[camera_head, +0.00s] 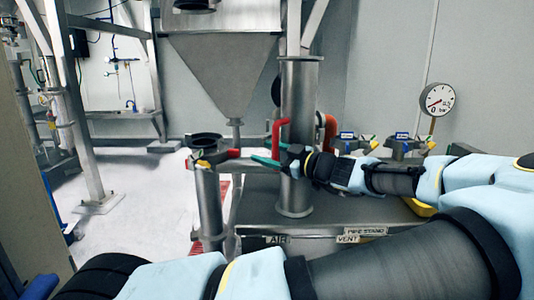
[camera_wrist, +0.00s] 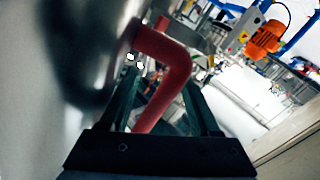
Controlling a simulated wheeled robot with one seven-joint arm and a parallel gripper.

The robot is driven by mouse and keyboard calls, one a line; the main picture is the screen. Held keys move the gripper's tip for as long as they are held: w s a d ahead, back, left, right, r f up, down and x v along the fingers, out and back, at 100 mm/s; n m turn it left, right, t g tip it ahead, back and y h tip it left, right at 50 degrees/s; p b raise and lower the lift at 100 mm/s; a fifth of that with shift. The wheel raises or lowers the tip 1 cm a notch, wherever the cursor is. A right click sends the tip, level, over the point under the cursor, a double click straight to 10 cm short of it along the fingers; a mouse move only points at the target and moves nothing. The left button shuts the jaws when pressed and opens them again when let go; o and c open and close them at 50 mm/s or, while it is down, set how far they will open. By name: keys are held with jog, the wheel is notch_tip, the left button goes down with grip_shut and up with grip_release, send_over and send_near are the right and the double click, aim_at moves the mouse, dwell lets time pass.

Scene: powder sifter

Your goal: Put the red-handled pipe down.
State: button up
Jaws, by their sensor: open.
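The red-handled pipe (camera_head: 299,95) is a tall grey metal tube, standing upright on the bench in the head view. Its flanged foot appears to rest on the bench top (camera_head: 345,208). A red handle (camera_head: 280,135) shows on its left side and another (camera_head: 330,130) on its right. My gripper (camera_head: 265,160) crosses in front of the pipe, its green fingers pointing left. In the wrist view my gripper (camera_wrist: 160,105) is open, with a bent red handle (camera_wrist: 170,68) between its fingers. The blurred pipe wall (camera_wrist: 85,45) lies beside it. I cannot tell whether the fingers touch the handle.
A hopper (camera_head: 222,75) stands behind the pipe. A shorter metal tube (camera_head: 209,205) stands left, with a black ring (camera_head: 205,141) and a red-and-yellow part (camera_head: 222,157) near its top. Valves (camera_head: 403,147) and a gauge (camera_head: 438,100) are at right. Labels read AIR, VENT and PIPE STAND.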

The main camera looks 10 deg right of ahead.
jog(key=b+v, duration=0.4)
jog(key=v, duration=0.8)
dwell(1.0)
